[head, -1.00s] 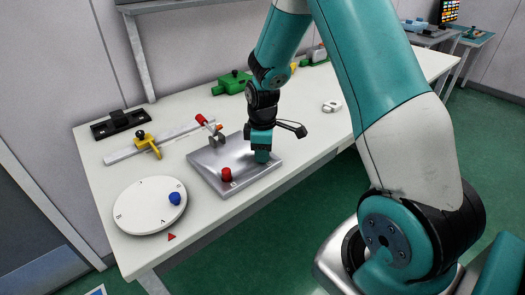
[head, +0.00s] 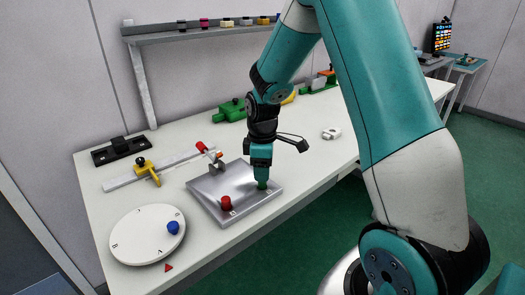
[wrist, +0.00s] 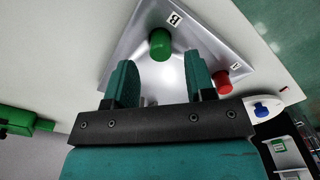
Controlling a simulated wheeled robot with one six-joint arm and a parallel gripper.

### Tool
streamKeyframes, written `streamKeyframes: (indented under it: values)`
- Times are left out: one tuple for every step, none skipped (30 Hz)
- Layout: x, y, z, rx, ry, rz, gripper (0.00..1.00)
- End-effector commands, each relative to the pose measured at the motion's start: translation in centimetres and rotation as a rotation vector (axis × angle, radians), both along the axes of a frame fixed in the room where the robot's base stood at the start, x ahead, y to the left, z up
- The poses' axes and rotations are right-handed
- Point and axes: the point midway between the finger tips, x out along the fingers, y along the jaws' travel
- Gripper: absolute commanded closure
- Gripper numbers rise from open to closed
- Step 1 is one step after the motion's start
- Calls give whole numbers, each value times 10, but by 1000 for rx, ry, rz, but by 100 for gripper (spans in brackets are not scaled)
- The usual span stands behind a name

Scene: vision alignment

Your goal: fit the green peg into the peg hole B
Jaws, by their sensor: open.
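The green peg (head: 263,184) stands upright on the silver plate (head: 203,188), beside the label B (wrist: 174,19). In the wrist view the green peg (wrist: 160,44) shows its round top, and its lower end at the plate is hard to see. My gripper (wrist: 160,75) is open and empty, its two fingers apart on either side of the line to the peg. In the head view my gripper (head: 262,172) is close above the peg. I cannot tell the exact gap between them.
A red peg (head: 226,203) stands on the plate by label A (wrist: 236,66). A red-handled clamp (head: 210,152) is at the plate's back edge. A white dial (head: 135,240) with a blue knob (head: 173,228) lies left. Bare table lies right of the plate.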

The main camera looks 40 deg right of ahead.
Motion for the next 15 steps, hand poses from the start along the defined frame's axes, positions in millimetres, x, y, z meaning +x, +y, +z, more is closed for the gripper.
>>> streamKeyframes:
  values:
    - [1, 0, 12, -1, -7, 0, 50]
    - [1, 0, 19, -1, -6, 0, 50]
    - [1, 0, 28, -1, -6, 0, 50]
    - [1, 0, 35, -1, -7, 0, 50]
    - [1, 0, 41, -1, -6, 0, 50]
    - [1, 0, 48, -1, -6, 0, 50]
    - [1, 0, 53, -1, -5, 0, 50]
    - [0, 0, 58, -1, -4, 0, 50]
    - [1, 0, 64, -1, -4, 0, 50]
    - [0, 0, 67, -1, -2, 0, 50]
    - [1, 0, 71, -1, -2, 0, 50]
    - [0, 0, 74, -1, -2, 0, 50]
    - [0, 2, 77, 1, -3, 0, 50]
    - [-1, 5, 80, 4, -6, -2, 50]
    - [-5, 14, 85, 12, -12, -4, 50]
